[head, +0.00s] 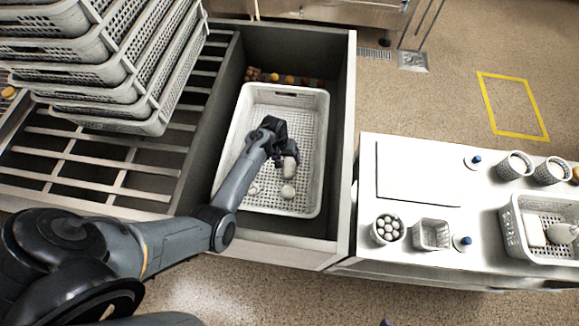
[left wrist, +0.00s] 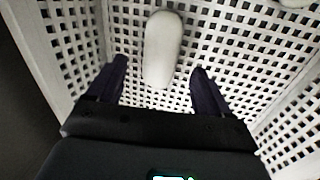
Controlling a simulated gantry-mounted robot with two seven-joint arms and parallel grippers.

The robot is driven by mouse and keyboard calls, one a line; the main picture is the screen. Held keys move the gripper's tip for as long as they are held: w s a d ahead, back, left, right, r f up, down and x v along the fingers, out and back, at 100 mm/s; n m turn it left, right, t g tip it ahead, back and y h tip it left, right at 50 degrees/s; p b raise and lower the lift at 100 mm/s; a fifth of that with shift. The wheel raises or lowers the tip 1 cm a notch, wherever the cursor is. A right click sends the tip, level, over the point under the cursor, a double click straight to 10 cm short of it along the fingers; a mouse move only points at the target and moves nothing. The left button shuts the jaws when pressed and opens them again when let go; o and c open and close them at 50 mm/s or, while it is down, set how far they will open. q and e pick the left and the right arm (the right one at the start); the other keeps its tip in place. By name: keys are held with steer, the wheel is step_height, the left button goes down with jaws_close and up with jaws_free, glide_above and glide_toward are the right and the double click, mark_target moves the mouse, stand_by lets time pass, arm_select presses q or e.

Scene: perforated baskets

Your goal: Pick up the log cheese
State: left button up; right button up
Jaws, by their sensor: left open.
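The log cheese is a pale, rounded cylinder (left wrist: 162,48) in the left wrist view, lying on the perforated floor of the white basket (head: 318,190). In the head view it shows as a pale shape (head: 290,168) by my left gripper. My left gripper (head: 286,158) is open and empty inside the basket. In the left wrist view its two dark fingers (left wrist: 160,85) stand apart, one on each side of the cheese's near end, with gaps on both sides. Whether the fingertips are level with the cheese is hard to tell. My right gripper is not in view.
The basket sits in a deep dark bin (head: 343,120) with raised walls. Stacked baskets (head: 150,122) stand at left. A white table (head: 365,200) at right holds small containers and another basket.

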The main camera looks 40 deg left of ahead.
mark_target(288, 163)
arm_select(q)
steer(key=b+x, duration=0.1)
steer(key=x, duration=0.2)
steer(key=shift+f+b, duration=0.3)
steer(key=shift+f, duration=0.05)
steer(key=shift+d+f, duration=0.15)
steer(key=shift+f, duration=0.45)
steer(key=c, duration=1.1)
steer(key=shift+c, duration=0.8)
steer(key=shift+r, duration=0.1)
